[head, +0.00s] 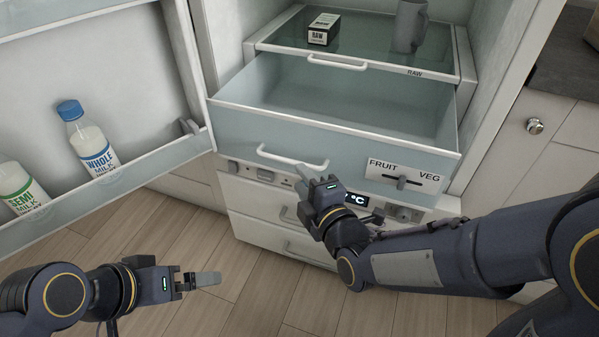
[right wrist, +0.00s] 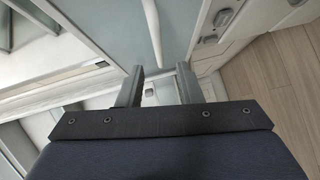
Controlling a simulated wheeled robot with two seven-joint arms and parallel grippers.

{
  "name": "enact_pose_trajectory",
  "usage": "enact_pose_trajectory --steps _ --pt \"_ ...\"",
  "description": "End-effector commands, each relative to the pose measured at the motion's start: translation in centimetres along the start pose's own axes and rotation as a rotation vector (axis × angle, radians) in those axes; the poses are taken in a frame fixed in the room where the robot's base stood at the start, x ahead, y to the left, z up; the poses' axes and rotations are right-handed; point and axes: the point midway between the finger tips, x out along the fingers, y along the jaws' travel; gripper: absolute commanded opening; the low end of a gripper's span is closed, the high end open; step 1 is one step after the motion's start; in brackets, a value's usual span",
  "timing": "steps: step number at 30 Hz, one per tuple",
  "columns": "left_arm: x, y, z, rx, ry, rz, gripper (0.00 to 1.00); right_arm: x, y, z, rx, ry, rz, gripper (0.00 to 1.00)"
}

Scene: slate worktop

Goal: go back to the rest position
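My right gripper (head: 312,174) is in front of the pulled-out fridge drawer (head: 230,120), by the right end of its white handle (head: 285,160). In the right wrist view, the two fingers of my right gripper (right wrist: 160,70) stand apart with nothing held between them. The handle (right wrist: 152,28) shows just beyond the fingertips there; whether they touch it I cannot tell. My left gripper (head: 208,279) is low at the left over the floor, with nothing visible in it. Its fingers overlap from this side, so their opening is unclear.
The fridge door (head: 130,30) stands open at the left, its shelf holding a whole milk bottle (head: 90,140) and a semi milk bottle (head: 20,187). The drawer looks empty. Floor (head: 260,315) is clear.

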Motion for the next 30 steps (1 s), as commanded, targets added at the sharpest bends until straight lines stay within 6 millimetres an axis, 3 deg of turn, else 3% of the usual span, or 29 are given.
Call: enact_pose_trajectory --steps 14,19,23,27,30 --pt "0.0 0.0 0.0 0.0 0.0 0.0 1.0 -0.1 0.0 0.3 0.022 -0.004 -0.008 0.32" --pt "0.0 0.0 0.0 0.0 0.0 0.0 1.0 -1.5 -0.2 3.4 0.299 -0.052 -0.109 0.32" --pt "0.0 0.0 0.0 0.0 0.0 0.0 1.0 -4.9 -0.6 7.0 0.698 -0.135 -0.236 0.32" --pt "0.0 0.0 0.0 0.0 0.0 0.0 1.0 -10.8 -1.4 9.9 1.153 -0.278 -0.364 0.32" --pt "0.0 0.0 0.0 0.0 0.0 0.0 1.0 -14.8 -2.1 10.7 1.389 -0.393 -0.42 0.32"
